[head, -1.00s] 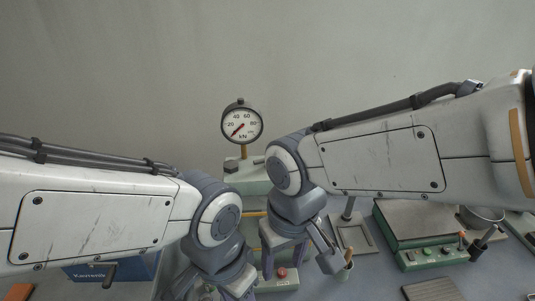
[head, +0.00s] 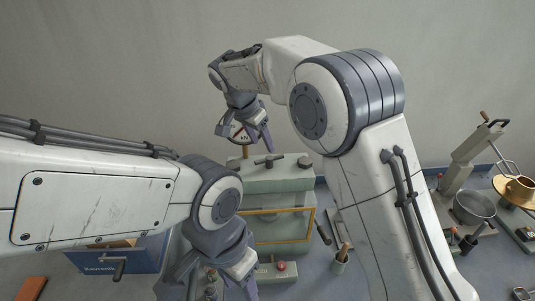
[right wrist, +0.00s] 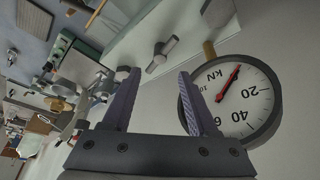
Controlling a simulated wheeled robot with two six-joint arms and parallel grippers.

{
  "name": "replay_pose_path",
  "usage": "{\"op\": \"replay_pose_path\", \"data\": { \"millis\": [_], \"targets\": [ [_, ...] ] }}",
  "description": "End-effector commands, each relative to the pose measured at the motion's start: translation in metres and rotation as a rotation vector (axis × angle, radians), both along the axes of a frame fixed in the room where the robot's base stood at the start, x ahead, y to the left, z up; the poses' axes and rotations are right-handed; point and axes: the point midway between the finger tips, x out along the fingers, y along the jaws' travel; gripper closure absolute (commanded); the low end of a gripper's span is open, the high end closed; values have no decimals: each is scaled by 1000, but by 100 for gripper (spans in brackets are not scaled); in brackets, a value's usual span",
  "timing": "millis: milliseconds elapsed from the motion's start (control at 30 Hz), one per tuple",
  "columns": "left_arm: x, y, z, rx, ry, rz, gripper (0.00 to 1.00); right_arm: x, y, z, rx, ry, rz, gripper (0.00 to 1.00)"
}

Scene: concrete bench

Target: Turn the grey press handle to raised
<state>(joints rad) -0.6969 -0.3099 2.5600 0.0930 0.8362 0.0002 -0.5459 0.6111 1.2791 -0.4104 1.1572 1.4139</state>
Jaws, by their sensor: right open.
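The press (head: 300,183) is a pale green machine behind the arms in the head view. Its grey handle (head: 268,160) is a short bar on its top, lying roughly crosswise. In the right wrist view the handle (right wrist: 162,55) shows beyond the fingertips, apart from them.
The round gauge (right wrist: 235,100) stands very close to one right finger. Dark knobs flank the handle.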

Motion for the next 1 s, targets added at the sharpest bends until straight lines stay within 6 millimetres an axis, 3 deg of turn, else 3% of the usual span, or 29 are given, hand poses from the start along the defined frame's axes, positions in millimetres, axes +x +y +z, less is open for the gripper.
{"op": "replay_pose_path", "data": {
  "millis": [400, 800, 867, 967, 1000],
  "targets": [
    [0, 0, 27, 0, 0, -4, 50, 20, -18, -63, -1, 4, 0, 40],
    [0, 0, 28, 0, 0, -5, 50, 23, -20, -72, 1, 0, 1, 40],
    [0, 0, 28, 0, 0, -5, 50, 23, -20, -72, 1, 0, 1, 60],
    [0, 0, 28, 0, 0, -5, 50, 22, -20, -72, 1, 0, 1, 98],
    [0, 0, 28, 0, 0, -5, 50, 23, -20, -72, 1, 0, 1, 100]
  ]
}}
